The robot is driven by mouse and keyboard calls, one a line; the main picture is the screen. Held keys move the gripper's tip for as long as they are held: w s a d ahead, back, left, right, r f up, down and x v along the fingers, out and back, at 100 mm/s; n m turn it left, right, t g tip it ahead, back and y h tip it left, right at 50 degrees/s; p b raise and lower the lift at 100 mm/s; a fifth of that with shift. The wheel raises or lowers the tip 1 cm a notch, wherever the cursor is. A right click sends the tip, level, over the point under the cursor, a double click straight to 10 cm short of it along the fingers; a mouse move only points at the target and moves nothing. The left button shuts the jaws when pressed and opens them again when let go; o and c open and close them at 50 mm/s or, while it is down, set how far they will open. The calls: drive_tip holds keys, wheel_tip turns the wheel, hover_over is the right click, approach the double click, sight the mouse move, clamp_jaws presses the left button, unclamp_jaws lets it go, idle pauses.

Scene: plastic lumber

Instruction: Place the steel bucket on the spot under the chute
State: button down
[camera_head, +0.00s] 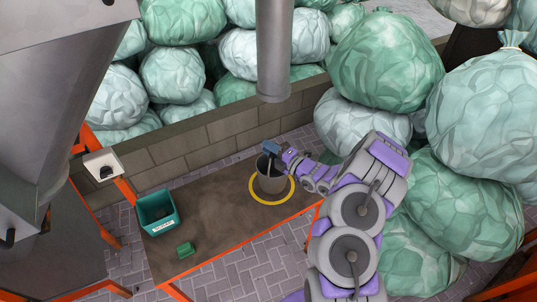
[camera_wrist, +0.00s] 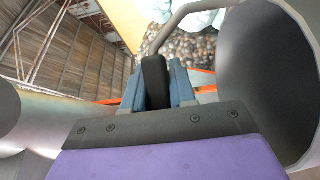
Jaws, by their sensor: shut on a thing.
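The steel bucket (camera_head: 270,182) is upright within the yellow ring (camera_head: 257,199) on the brown table in the head view. Whether its base touches the tabletop is hard to tell. The grey chute pipe (camera_head: 273,50) hangs above it, its lower end apart from the bucket. My gripper (camera_head: 271,149) is at the bucket's top. In the wrist view, my gripper (camera_wrist: 168,85) is shut on the dark grip of the bucket's handle (camera_wrist: 155,75). The bucket's open mouth (camera_wrist: 275,80) fills the right side there.
A green bin (camera_head: 157,212) and a small green block (camera_head: 186,249) are on the table's left part. A low block wall (camera_head: 205,140) runs behind. Large green bags (camera_head: 388,62) crowd the right. A grey hopper (camera_head: 60,95) stands at left. The table's middle is clear.

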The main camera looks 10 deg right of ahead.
drive_tip(key=f, duration=0.1)
drive_tip(key=w+f+b, duration=0.1)
drive_tip(key=w+f, duration=0.1)
drive_tip(key=shift+f, duration=0.35)
drive_tip(key=c, duration=0.9)
unclamp_jaws()
